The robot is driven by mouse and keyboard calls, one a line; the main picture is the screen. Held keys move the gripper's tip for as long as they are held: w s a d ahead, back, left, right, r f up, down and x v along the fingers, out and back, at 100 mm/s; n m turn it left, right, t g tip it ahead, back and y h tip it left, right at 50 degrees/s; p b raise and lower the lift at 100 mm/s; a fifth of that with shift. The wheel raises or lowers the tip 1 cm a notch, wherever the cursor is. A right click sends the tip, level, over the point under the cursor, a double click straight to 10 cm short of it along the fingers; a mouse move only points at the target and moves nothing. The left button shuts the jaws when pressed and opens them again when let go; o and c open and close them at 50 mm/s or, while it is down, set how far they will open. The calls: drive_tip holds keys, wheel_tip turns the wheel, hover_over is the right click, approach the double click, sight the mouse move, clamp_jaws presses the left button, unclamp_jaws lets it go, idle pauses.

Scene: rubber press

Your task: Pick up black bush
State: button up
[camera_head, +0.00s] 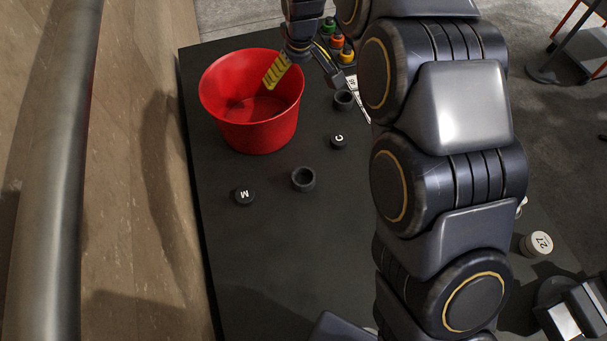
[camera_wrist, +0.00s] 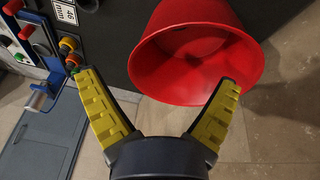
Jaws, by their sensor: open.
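Several small black round pieces stand on the dark table in the head view. Two are hollow bushes: one (camera_head: 303,179) near the middle and one (camera_head: 343,100) further back. Two have white letters on top: the C piece (camera_head: 338,141) and the M piece (camera_head: 244,197). I cannot tell which is the black bush meant. My gripper (camera_head: 304,78) is open and empty at the back, with one yellow finger over the red bucket. Both spread yellow fingers show in the wrist view (camera_wrist: 157,80), where no bush is visible.
The red bucket (camera_head: 252,128) stands at the table's back left; it also shows in the wrist view (camera_wrist: 190,78). Coloured buttons (camera_head: 337,41) are behind my gripper. A white-topped piece marked 27 (camera_head: 537,243) lies at right. The table's front left is clear; my arm hides much of its right.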

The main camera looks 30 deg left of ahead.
sight(304, 182)
drive_tip(key=s+d+f+n, duration=0.2)
drive_tip(key=s+f, duration=0.1)
drive_tip(key=f, duration=0.1)
drive_tip(key=s+d+f+n+g+h, duration=0.1)
drive_tip(key=s+d+f+n, duration=0.1)
drive_tip(key=f, duration=0.3)
drive_tip(key=s+d+f+n+g+h, duration=0.1)
drive_tip(key=s+d+f+n, duration=0.1)
drive_tip(key=s+f+n, duration=0.2)
drive_tip(key=shift+s+f, duration=0.35)
drive_tip(key=shift+s, duration=0.05)
drive_tip(key=shift+d+f, duration=0.1)
drive_tip(key=shift+f, duration=0.85)
wheel_tip(304, 182, down, 6)
drive_tip(key=shift+w+d+r, duration=0.1)
drive_tip(key=shift+r, duration=0.05)
drive_tip(key=c, duration=1.1)
